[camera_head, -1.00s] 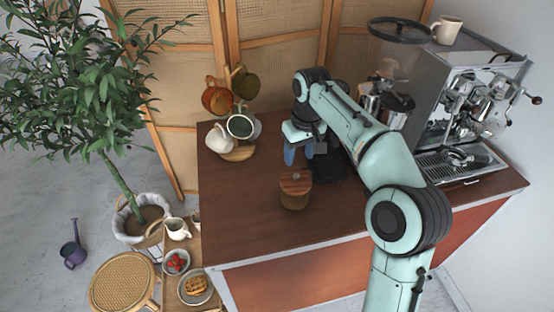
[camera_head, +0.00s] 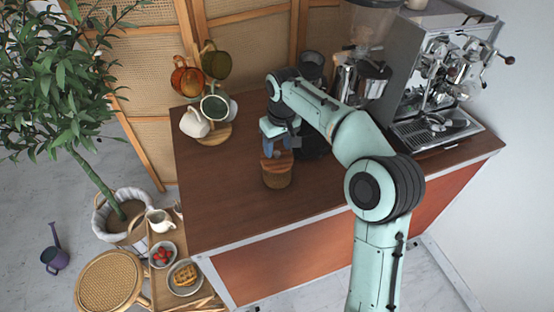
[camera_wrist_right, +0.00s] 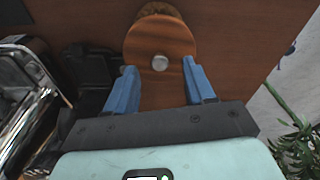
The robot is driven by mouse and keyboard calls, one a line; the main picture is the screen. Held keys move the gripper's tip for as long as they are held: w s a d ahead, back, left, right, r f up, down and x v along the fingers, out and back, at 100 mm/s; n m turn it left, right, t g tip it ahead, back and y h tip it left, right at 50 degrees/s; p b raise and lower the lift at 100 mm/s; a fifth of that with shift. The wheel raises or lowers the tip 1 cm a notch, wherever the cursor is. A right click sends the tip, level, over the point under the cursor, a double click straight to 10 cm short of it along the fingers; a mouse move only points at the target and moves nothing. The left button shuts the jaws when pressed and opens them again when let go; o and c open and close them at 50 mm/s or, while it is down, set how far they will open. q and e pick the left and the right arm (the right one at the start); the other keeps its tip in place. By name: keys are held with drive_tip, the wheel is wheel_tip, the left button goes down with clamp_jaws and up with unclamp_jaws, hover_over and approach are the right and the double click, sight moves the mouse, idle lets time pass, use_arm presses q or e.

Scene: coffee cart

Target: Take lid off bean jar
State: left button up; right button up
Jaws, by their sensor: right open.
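The bean jar (camera_head: 277,176) stands upright on the brown cart top, with its wooden lid (camera_head: 268,163) on it. In the right wrist view the round lid (camera_wrist_right: 150,38) has a silver knob (camera_wrist_right: 160,63) at its middle. My right gripper (camera_head: 279,144) is just above and behind the jar, with blue fingers pointing down. In the right wrist view its two fingers (camera_wrist_right: 162,80) are apart, one to each side of the lid's near part, with nothing held between them. The knob lies a little beyond the fingertips in that view. My left gripper is not in view.
A mug tree (camera_head: 212,131) with several mugs stands at the back left of the cart. A grinder (camera_head: 371,81) and an espresso machine (camera_head: 437,95) stand to the right. The cart top (camera_head: 222,200) left of the jar is clear.

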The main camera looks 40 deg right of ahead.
sight(277, 157)
wheel_tip(277, 157, down, 2)
drive_tip(key=shift+w+f, duration=0.1)
drive_tip(key=shift+f, duration=0.1)
clamp_jaws()
drive_tip(key=shift+r, duration=0.1)
